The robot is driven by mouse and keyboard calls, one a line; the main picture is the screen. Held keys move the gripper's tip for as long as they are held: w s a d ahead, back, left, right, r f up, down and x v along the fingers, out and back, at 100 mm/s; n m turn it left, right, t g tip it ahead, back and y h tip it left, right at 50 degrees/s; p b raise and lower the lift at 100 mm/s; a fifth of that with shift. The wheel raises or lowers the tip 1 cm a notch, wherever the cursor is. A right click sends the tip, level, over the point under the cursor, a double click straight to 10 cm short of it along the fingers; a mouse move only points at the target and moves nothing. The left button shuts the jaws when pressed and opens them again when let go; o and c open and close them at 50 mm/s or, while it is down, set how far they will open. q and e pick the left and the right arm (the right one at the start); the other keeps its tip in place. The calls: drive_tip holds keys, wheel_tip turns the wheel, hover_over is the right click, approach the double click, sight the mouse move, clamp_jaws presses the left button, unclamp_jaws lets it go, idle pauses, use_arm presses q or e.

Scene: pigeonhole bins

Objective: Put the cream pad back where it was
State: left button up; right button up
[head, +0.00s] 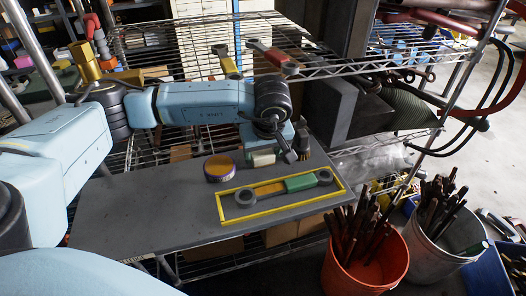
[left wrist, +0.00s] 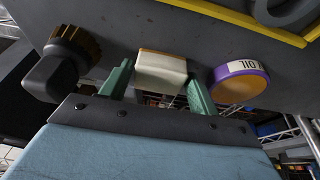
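The cream pad (head: 262,158) is a small pale block at the grey table's far side, right of a round purple-and-orange tin (head: 219,167). My left gripper (left wrist: 160,78) reaches down over it. In the left wrist view the cream pad (left wrist: 160,68) lies between the green fingertips, very close to both. Contact on both sides cannot be made out. In the head view the wrist mostly hides the fingers. My right gripper is not in view.
A dark ribbed knob (left wrist: 72,60) stands on the other side of my left gripper from the tin (left wrist: 240,82). The grey tabletop (head: 140,215) is clear at the left. A wire shelf (head: 340,66) rises behind. An orange bucket (head: 365,270) of rods stands front right.

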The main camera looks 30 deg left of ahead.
use_arm(q)
drive_tip(key=o, duration=0.6)
drive_tip(key=shift+c, duration=0.2)
